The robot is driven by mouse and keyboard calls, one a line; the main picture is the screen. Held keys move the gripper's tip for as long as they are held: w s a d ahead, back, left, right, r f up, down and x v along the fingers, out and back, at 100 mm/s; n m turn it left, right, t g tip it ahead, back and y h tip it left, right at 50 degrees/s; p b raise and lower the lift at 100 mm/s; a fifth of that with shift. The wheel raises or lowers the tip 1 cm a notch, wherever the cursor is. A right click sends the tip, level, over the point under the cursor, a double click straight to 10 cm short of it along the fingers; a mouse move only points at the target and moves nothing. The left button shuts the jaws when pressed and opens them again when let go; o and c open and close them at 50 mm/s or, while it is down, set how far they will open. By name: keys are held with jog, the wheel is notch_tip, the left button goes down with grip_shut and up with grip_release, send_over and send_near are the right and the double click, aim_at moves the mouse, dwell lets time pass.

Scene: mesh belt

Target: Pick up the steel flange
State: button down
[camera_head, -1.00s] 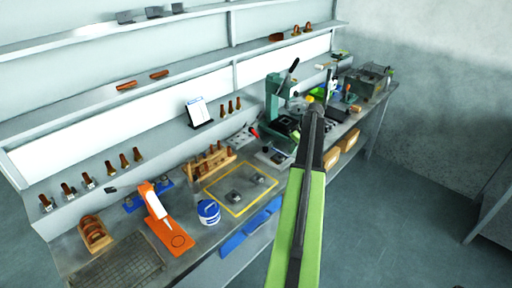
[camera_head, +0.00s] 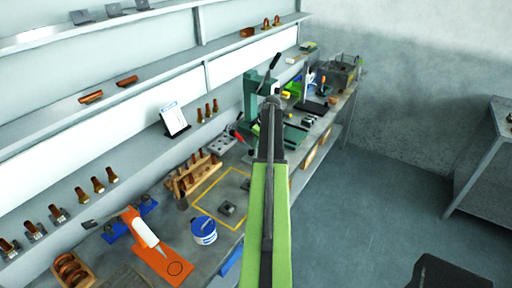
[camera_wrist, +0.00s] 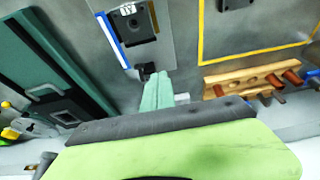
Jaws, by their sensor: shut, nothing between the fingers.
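Two small grey steel pieces lie inside the yellow outline on the bench; the nearer one (camera_head: 227,208) has a squarish base with a raised middle. I cannot tell for certain which is the steel flange. The other piece (camera_head: 245,184) is partly hidden by my arm. In the wrist view, part of a grey piece (camera_wrist: 234,4) shows at the top edge inside the yellow outline. My gripper (camera_head: 272,102) is shut and empty, above the bench and beyond the outlined area, near the green press.
A wooden rack (camera_head: 190,176) with copper-coloured parts stands left of the outline. A blue-and-white tub (camera_head: 203,230) and an orange stand (camera_head: 165,256) are nearer. The green press (camera_head: 251,100) stands farther along the bench. Open floor lies to the right.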

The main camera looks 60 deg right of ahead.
aim_at(250, 158)
jog(key=b+x, duration=0.4)
jog(key=x, duration=0.1)
jog(key=b+x, duration=0.2)
jog(key=x, duration=0.1)
jog(key=shift+s+f, duration=0.15)
jog(key=shift+s, duration=0.1)
jog(key=s, duration=0.1)
jog(key=s+r, duration=0.1)
jog(key=s, duration=0.1)
jog(key=shift+s+r+p, duration=0.15)
jog(key=shift+s+p, duration=0.1)
jog(key=shift+p, duration=0.15)
jog(key=shift+s, duration=0.3)
